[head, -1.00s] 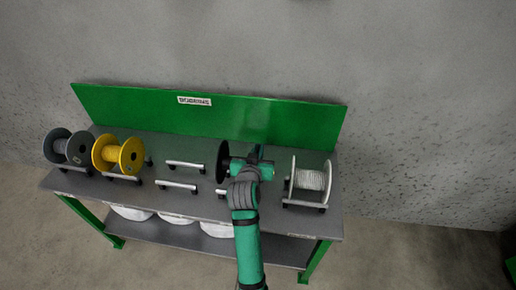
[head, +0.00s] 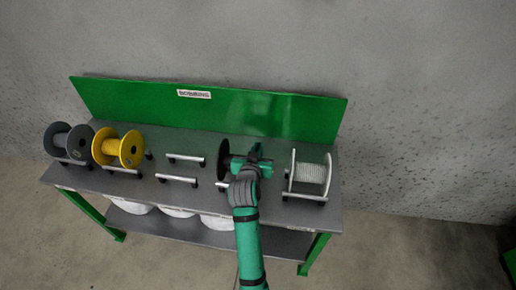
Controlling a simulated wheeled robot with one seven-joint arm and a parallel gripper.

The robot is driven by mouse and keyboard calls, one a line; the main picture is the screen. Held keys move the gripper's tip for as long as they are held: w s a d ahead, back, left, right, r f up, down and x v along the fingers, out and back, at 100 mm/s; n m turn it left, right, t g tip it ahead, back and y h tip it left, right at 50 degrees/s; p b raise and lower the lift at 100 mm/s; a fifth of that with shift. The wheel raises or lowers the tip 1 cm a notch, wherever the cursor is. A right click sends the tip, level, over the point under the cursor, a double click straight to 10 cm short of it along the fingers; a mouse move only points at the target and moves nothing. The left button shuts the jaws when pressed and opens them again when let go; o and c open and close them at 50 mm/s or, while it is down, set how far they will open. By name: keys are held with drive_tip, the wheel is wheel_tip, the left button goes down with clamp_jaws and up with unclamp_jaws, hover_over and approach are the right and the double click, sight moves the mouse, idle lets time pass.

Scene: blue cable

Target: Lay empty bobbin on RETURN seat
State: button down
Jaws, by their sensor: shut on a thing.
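My gripper (head: 246,162) is over the bench, right of its middle, and is shut on the black bobbin (head: 223,160). The bobbin's dark round flange faces left, and my gripper and wrist hide much of the rest. Part of a roller seat (head: 221,185) shows just below the bobbin. I cannot tell whether the bobbin touches that seat. An empty seat of two pale rollers (head: 178,179) lies to the left. I cannot read which seat is marked RETURN.
A white-wound reel (head: 311,173) sits on rollers close to the right of my gripper. A yellow reel (head: 118,148) and a grey reel (head: 68,143) stand at the left. A green back panel (head: 260,113) rises behind the bench. White rolls (head: 218,222) lie on the lower shelf.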

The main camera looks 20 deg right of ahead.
drive_tip(key=shift+f, duration=0.6)
idle(1.1)
drive_tip(key=c, duration=1.9)
unclamp_jaws()
drive_tip(key=shift+o, duration=0.2)
drive_tip(key=shift+f, duration=0.1)
drive_tip(key=shift+s, duration=0.1)
drive_tip(key=v, duration=1)
drive_tip(key=shift+s+a, duration=0.25)
drive_tip(key=shift+r, duration=0.25)
